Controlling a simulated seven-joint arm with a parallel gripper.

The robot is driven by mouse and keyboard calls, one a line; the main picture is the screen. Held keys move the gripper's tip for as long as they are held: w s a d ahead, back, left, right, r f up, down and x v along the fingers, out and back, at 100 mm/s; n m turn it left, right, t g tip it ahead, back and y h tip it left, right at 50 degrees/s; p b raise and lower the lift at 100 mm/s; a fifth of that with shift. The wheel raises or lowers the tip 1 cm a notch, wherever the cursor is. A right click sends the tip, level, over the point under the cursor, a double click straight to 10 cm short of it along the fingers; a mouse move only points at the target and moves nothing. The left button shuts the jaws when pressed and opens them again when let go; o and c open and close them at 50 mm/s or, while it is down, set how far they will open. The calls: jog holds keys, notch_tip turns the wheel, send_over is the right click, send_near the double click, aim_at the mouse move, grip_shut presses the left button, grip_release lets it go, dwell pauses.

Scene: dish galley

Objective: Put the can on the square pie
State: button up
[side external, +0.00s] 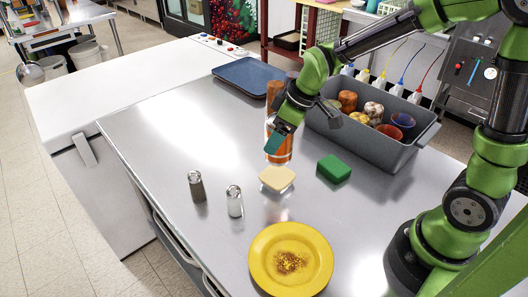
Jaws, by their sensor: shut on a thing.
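My gripper (277,140) has teal fingertips and is shut on an orange can with pale bands (286,152). The fingers and wrist hide part of the can. The can is roughly upright, and its lower end appears just above and behind a pale yellow square piece (277,179), which looks like the square pie. The piece lies flat on the steel counter. From this one view I cannot tell the exact gap between them.
A green block (334,169) lies right of the pale piece. Two shakers (197,187) (234,202) stand left of it. A yellow plate (262,253) is in front. A grey bin (408,155) holding several cups and a blue tray (238,77) are behind.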

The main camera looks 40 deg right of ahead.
aim_at(278, 151)
jog(key=shift+f, duration=2.55)
jog(key=shift+f, duration=0.1)
jog(key=o, duration=1.3)
jog(key=shift+o, duration=0.2)
jog(key=shift+r, duration=0.2)
jog(key=v, duration=1.1)
jog(key=s+d+r+m+t, duration=0.1)
jog(key=s+r+m, duration=0.2)
jog(key=s, duration=0.3)
jog(key=s+d+r+m+t, duration=0.1)
jog(key=s+r+m+t, duration=0.1)
jog(key=s+m, duration=0.4)
jog(key=shift+r, duration=0.35)
